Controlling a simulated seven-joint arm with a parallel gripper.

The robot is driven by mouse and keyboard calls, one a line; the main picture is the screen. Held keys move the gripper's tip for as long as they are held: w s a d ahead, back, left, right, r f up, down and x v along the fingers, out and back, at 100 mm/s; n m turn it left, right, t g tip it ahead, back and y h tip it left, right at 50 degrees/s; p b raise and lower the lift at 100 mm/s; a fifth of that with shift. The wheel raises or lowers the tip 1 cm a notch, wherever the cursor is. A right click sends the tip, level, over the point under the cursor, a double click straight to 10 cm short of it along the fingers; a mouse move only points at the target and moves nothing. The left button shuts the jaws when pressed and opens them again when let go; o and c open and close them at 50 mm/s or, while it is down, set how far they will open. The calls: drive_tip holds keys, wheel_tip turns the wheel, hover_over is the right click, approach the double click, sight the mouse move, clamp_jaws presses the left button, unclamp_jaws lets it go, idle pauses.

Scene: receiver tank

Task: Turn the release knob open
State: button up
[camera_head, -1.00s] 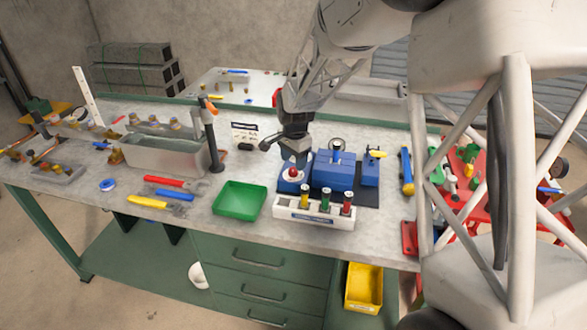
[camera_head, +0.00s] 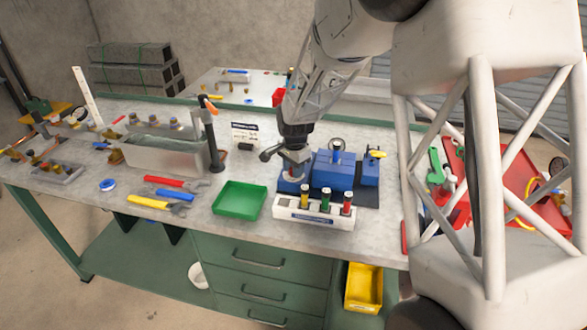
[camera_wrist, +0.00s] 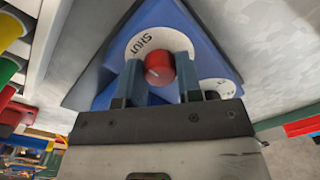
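The red release knob (camera_wrist: 159,68) sits on a round white dial (camera_wrist: 137,48) on a blue angled housing. The dial reads "SHUT" at its upper left; a second label at its right is partly hidden. In the head view the blue unit (camera_head: 334,170) stands on a dark mat, and my gripper (camera_head: 294,170) is over its left end, hiding the knob. In the wrist view my gripper (camera_wrist: 160,72) has one finger on each side of the knob, close against it. I cannot tell whether the fingers touch or grip it.
A white rack (camera_head: 312,215) with several coloured cylinders stands just in front of the unit. A small gauge (camera_head: 337,144) and a yellow handle (camera_head: 376,153) are on the unit's back and right.

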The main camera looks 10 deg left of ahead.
drive_tip(key=shift+c, duration=0.8)
drive_tip(key=shift+n, duration=0.4)
drive_tip(key=n, duration=0.7)
drive_tip(key=shift+w+r+n, duration=0.1)
drive_tip(key=shift+n, duration=0.3)
drive_tip(key=n, duration=0.4)
drive_tip(key=shift+n, duration=0.3)
drive_tip(key=n, duration=0.4)
drive_tip(key=shift+n+g, duration=0.3)
drive_tip(key=shift+n, duration=0.1)
